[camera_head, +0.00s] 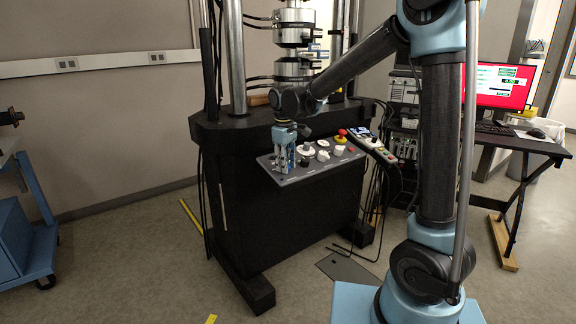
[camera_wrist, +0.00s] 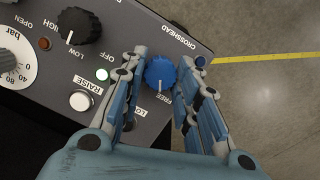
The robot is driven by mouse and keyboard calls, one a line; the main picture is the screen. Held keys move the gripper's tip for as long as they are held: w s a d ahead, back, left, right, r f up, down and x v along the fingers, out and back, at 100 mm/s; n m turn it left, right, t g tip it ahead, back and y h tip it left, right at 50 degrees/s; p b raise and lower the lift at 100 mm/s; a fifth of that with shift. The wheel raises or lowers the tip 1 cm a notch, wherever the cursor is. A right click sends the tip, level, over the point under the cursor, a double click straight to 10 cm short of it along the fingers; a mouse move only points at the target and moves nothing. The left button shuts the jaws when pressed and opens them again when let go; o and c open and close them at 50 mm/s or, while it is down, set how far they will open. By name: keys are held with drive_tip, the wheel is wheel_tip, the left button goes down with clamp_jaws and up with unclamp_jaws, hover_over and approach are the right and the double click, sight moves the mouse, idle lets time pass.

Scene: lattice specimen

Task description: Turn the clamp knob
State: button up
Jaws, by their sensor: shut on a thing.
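The blue clamp knob (camera_wrist: 161,72) sits near the edge of the grey control panel (camera_head: 313,173), in the wrist view. It carries a white pointer line, which points down in the picture toward the label FREE; a partly hidden label starting with "LO" is lower left. My gripper (camera_wrist: 163,60) has one finger on each side of the knob and is shut on it. In the head view my gripper (camera_head: 284,158) reaches down onto the panel's left end, and the knob is hidden there behind the fingers.
A red emergency button (camera_head: 342,132) stands farther right on the panel. A steel column (camera_head: 236,60) rises behind.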

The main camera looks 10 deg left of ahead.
drive_tip(key=m, duration=0.3)
drive_tip(key=shift+w+m+g, duration=0.15)
drive_tip(key=shift+m+g, duration=0.15)
drive_tip(key=m+y, duration=0.1)
drive_tip(key=m, duration=0.2)
drive_tip(key=shift+g, duration=0.3)
drive_tip(key=m, duration=0.4)
drive_tip(key=shift+d+y, duration=0.15)
drive_tip(key=shift+y, duration=0.25)
drive_tip(key=shift+d+m+y, duration=0.1)
drive_tip(key=shift+m+y, duration=0.3)
drive_tip(key=shift+m, duration=1.4)
drive_tip(key=o, duration=1.1)
drive_tip(key=shift+r, duration=0.1)
drive_tip(key=v, duration=1.1)
drive_tip(key=shift+w+d+r, duration=0.15)
drive_tip(key=shift+w+r, duration=0.15)
drive_tip(key=shift+r, duration=0.05)
